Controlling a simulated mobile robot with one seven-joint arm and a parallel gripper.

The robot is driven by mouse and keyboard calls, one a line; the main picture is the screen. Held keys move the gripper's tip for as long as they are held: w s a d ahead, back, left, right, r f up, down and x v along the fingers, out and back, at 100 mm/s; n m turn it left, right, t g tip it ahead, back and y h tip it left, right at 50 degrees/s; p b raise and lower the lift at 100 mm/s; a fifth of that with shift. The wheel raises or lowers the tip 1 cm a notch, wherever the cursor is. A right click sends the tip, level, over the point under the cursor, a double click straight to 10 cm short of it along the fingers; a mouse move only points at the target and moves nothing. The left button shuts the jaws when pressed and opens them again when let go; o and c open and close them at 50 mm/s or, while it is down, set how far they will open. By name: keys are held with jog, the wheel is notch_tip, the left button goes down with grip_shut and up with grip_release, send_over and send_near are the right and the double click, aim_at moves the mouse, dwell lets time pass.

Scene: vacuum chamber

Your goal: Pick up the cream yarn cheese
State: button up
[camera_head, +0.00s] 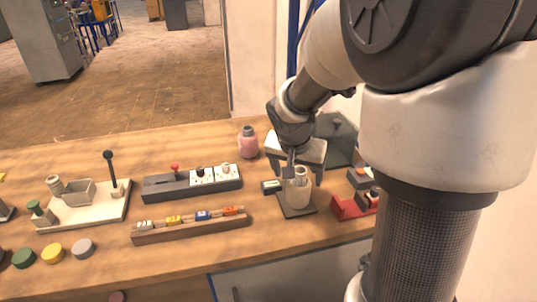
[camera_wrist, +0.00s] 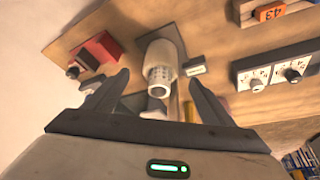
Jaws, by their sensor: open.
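The cream yarn cheese (camera_head: 297,194) stands upright on a dark square base at the right part of the wooden bench, with a pale tube showing at its top. In the wrist view the cream yarn cheese (camera_wrist: 160,50) shows beyond my fingers, its perforated tube end pointing toward the camera. My gripper (camera_head: 290,167) is above and close to the cheese in the head view. In the wrist view my gripper (camera_wrist: 160,78) is open, one finger to each side of the tube end. Whether a finger touches it I cannot tell.
A red block holder (camera_head: 352,207) stands close on the right. A small labelled box (camera_head: 271,186) and a pink bottle (camera_head: 247,142) are on the left. A control strip (camera_head: 160,188) and a wooden rack with coloured tags (camera_head: 190,228) lie further left.

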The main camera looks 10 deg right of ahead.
aim_at(298, 176)
jog(key=shift+w+b+x, duration=0.15)
jog(key=shift+x, duration=1.35)
jog(key=shift+w+b+x, duration=0.1)
jog(key=shift+b+x, duration=0.05)
jog(key=shift+x, duration=1.4)
jog(key=shift+d+r, duration=0.15)
jog(key=shift+c, duration=0.4)
jog(key=c, duration=1.7)
jog(key=shift+o, duration=0.2)
jog(key=shift+r, duration=0.15)
